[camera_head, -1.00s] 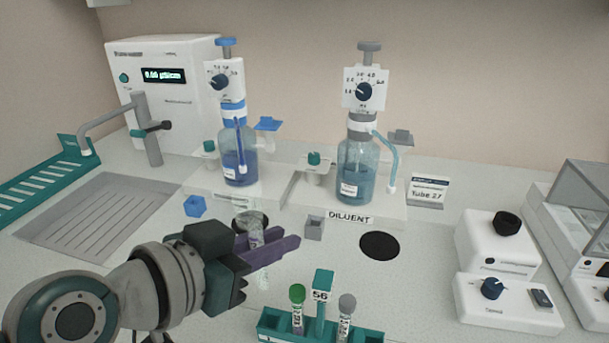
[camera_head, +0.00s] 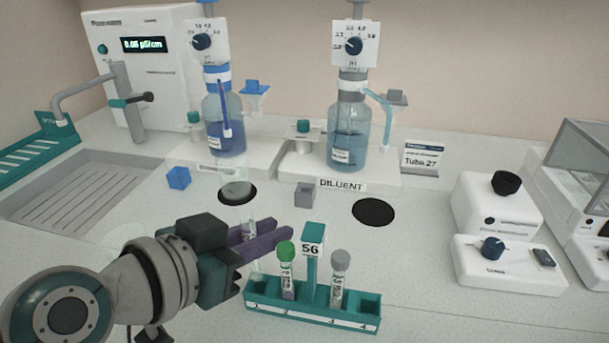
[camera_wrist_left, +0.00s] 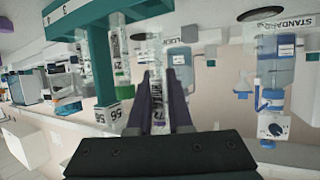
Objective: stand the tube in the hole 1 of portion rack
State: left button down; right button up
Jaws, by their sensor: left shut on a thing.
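My left gripper (camera_head: 268,237) has purple fingers and is shut on a clear tube (camera_head: 249,228). The tube looks roughly upright, with its lower end at the left end of the teal portion rack (camera_head: 312,312). I cannot tell whether that end is above or inside the leftmost hole. In the left wrist view the tube (camera_wrist_left: 157,103), with a printed label, is between the fingers, and the rack (camera_wrist_left: 92,14) is beside it. The rack holds a green-capped tube (camera_head: 286,268) and a grey-capped tube (camera_head: 338,278), with a "56" sign (camera_head: 312,242) between them. My right gripper is out of view.
A blue-collared bottle (camera_head: 224,125) and the diluent bottle (camera_head: 347,135) stand behind. A glass vessel (camera_head: 235,184), blue cube (camera_head: 179,178) and grey cube (camera_head: 304,195) are nearby. White devices (camera_head: 500,215) stand at right. Bench between rack and devices is clear.

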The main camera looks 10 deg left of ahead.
pick_arm(q)
jog(key=shift+f+b, duration=0.45)
jog(key=shift+f, duration=0.1)
dwell(0.9)
jog(key=shift+f+b, duration=0.45)
jog(key=shift+f, duration=0.25)
jog(key=shift+f+b, duration=0.4)
jog(key=shift+b, duration=0.15)
jog(key=c, duration=0.8)
grip_release()
jog(key=shift+o, duration=0.2)
jog(key=p+v, duration=0.1)
jog(key=v, duration=0.9)
jog(key=shift+p, duration=0.3)
